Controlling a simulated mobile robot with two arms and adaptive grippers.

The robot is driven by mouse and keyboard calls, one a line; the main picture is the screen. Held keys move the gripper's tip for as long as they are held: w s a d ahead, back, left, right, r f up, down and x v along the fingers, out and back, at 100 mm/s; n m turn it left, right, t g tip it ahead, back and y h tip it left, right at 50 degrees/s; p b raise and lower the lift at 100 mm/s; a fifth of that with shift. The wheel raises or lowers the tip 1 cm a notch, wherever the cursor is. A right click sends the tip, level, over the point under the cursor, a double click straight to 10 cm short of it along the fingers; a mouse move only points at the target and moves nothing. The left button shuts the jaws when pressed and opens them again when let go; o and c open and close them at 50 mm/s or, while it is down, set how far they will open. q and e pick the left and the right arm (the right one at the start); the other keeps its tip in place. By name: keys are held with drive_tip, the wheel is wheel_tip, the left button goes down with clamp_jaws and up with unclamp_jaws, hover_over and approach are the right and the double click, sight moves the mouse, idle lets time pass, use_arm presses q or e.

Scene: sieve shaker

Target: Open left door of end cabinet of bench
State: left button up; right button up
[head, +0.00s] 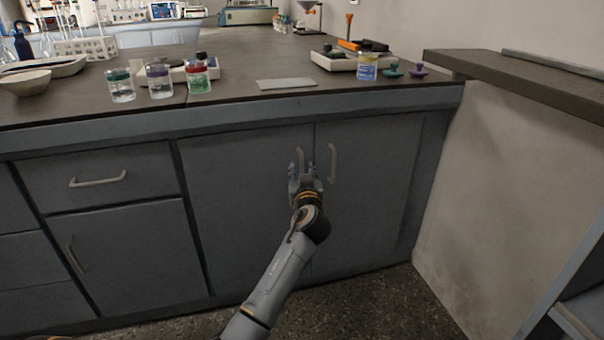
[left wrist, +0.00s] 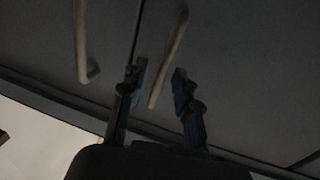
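The left door (head: 240,195) of the end cabinet is grey and looks closed, flush with the right door (head: 365,190). Its pale bar handle (head: 300,157) is upright near the seam between the doors. My left gripper (head: 304,170) is at this handle, with its fingers apart. In the left wrist view the left door's handle (left wrist: 168,60) runs between the two open fingers (left wrist: 156,93); I cannot tell whether either finger touches it. The right door's handle (left wrist: 81,42) lies outside the fingers there. My right gripper is not in view.
A drawer (head: 95,178) and a smaller cupboard are to the left. A pale side wall panel (head: 500,180) stands close on the right. The bench top (head: 230,88) above holds jars, a tray and a flat plate. The floor (head: 365,305) before the doors looks clear.

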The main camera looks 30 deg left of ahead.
use_arm(q)
drive_tip(key=shift+w+a, duration=0.2)
drive_tip(key=shift+w, duration=0.1)
clamp_jaws()
